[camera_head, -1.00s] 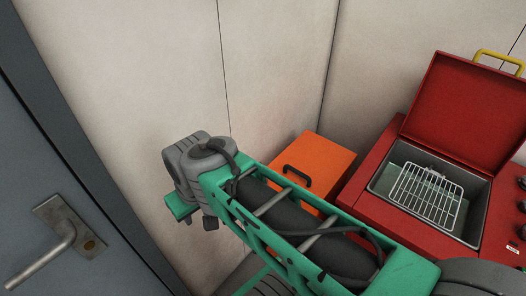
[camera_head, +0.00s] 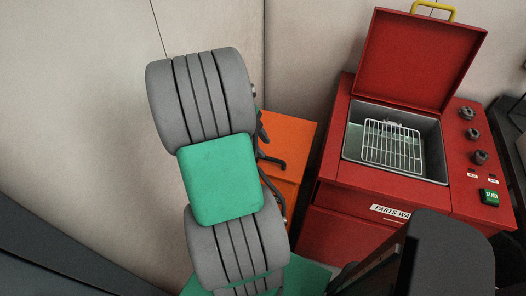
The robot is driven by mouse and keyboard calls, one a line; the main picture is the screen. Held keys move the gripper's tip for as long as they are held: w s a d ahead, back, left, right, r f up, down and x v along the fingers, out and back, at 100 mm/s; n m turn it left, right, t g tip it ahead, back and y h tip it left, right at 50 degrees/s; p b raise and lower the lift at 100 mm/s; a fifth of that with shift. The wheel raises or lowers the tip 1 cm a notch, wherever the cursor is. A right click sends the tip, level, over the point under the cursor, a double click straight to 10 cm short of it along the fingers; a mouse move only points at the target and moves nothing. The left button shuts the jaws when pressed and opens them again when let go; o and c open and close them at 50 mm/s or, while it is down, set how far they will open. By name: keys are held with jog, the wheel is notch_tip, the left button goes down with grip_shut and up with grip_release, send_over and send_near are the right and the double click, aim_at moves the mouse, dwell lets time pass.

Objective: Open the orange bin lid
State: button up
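The orange bin (camera_head: 297,134) stands in the corner, left of the red parts washer. Its lid looks shut, lying flat. A black handle (camera_head: 271,161) shows at the lid's left part, half hidden by my arm. My arm's thick grey and green links fill the middle of the view and cover the bin's left side. Small dark parts stick out past the arm's right edge, over the bin. They may belong to my gripper, but its fingers cannot be made out. Whether it touches the handle is hidden.
The red parts washer (camera_head: 330,190) stands close against the bin's right side. Its red lid (camera_head: 420,60) is up, with a wire rack (camera_head: 392,147) in its basin. Pale wall panels (camera_head: 80,110) close off the back and left.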

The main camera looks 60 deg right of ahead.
aim_at(271, 158)
jog(key=x, duration=0.6)
jog(key=shift+f+p, duration=0.3)
jog(key=shift+p, duration=0.05)
jog(key=shift+c, duration=0.3)
grip_shut()
dwell(0.6)
